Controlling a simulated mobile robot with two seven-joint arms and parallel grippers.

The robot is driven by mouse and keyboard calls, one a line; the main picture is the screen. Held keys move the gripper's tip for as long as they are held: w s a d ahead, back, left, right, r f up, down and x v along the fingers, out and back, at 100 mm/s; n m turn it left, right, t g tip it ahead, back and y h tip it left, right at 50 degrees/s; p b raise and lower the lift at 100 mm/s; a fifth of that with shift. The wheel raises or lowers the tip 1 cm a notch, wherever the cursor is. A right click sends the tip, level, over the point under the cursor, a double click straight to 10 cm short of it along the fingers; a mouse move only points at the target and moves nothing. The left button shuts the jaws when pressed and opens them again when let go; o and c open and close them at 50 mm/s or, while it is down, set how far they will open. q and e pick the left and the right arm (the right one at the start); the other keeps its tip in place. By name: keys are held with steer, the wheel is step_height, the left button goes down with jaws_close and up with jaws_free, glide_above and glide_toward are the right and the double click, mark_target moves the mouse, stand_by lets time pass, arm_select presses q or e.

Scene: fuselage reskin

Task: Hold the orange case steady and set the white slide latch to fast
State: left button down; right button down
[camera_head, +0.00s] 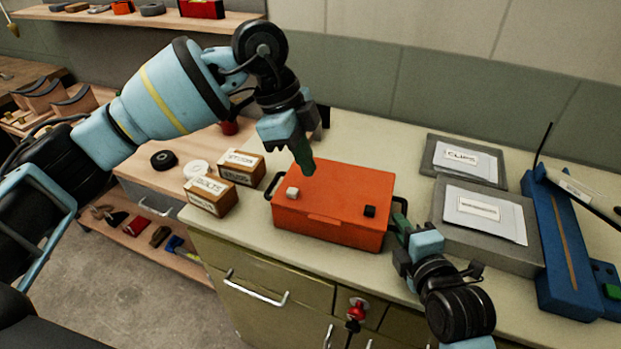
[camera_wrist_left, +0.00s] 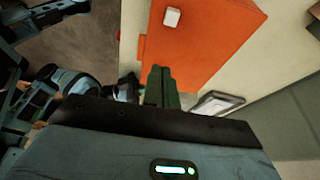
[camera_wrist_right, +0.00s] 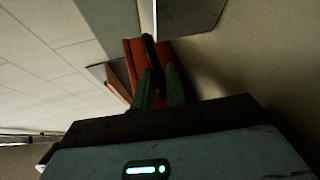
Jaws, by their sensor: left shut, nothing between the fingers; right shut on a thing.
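The orange case (camera_head: 330,200) lies flat on the bench in the head view, with a white latch knob (camera_head: 292,192) on the left of its top and a black knob (camera_head: 370,211) on the right. I cannot read any latch marking. My left gripper (camera_head: 308,171) is shut and empty over the case's back left part, behind the white knob. In the left wrist view its fingers (camera_wrist_left: 161,85) point over the case (camera_wrist_left: 200,50), apart from the white knob (camera_wrist_left: 172,17). My right gripper (camera_head: 399,222) is shut on the dark right side handle (camera_wrist_right: 150,50), also seen in the right wrist view.
Two labelled boxes (camera_head: 211,195) stand left of the case. Grey trays (camera_head: 487,256) with labelled packets and a blue tool stand (camera_head: 562,250) are to the right. A strip of bench front of the case is clear. A wall closes the back.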

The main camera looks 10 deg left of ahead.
steer(key=shift+f, duration=0.1)
arm_select(q)
steer(key=v, duration=0.3)
arm_select(e)
steer(key=shift+a, duration=0.1)
steer(key=c, duration=1.3)
jaws_free()
steer(key=shift+c, duration=0.2)
steer(key=shift+s, duration=0.1)
steer(key=v, duration=1.2)
